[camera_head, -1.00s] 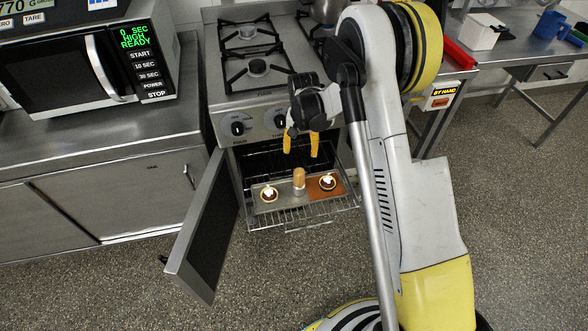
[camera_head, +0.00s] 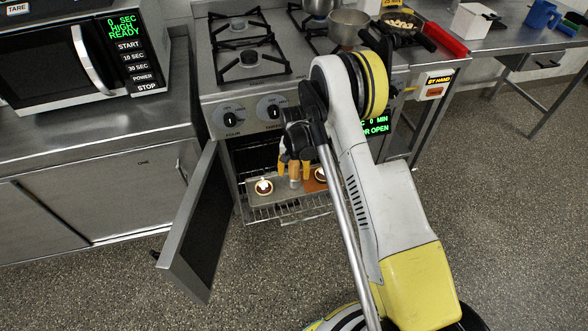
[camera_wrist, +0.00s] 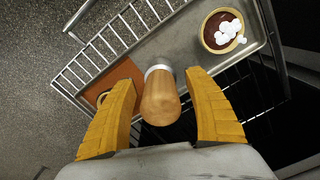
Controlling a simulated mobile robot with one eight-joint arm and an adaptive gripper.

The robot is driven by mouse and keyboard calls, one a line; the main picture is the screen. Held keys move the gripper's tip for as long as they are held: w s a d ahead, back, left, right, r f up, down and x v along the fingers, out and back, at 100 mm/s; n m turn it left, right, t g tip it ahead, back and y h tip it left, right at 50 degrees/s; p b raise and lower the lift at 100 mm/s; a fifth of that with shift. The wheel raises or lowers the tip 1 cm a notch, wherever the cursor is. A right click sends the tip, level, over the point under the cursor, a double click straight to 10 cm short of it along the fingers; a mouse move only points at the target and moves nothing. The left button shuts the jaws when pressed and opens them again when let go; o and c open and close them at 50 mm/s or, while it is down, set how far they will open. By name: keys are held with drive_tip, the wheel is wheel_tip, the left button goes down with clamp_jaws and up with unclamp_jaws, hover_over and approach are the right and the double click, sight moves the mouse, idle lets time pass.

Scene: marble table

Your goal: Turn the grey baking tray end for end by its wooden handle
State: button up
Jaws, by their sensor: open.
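The grey baking tray (camera_head: 280,194) lies on a pulled-out wire rack in the open oven; its bare metal also shows in the wrist view (camera_wrist: 182,42). The wooden handle (camera_head: 294,181) stands up from its middle in a metal collar. In the wrist view the handle (camera_wrist: 160,100) is between my two orange fingers. My gripper (camera_head: 294,168) is open, with a gap on each side of the handle (camera_wrist: 160,82). A tart with white topping (camera_wrist: 221,30) sits on the grey end. Another tart (camera_head: 320,174) sits on the brown end (camera_wrist: 118,78), mostly hidden by my finger in the wrist view.
The wire rack (camera_head: 290,210) reaches out past the tray. The oven door (camera_head: 203,225) hangs open on the left. The stove front with knobs (camera_head: 228,119) is just above and behind my gripper. Pans (camera_head: 349,28) stand on the hob. The floor in front is clear.

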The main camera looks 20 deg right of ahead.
clamp_jaws()
idle(0.5)
drive_tip(key=shift+r, duration=0.1)
drive_tip(key=shift+r+p, duration=0.35)
drive_tip(key=shift+r, duration=0.4)
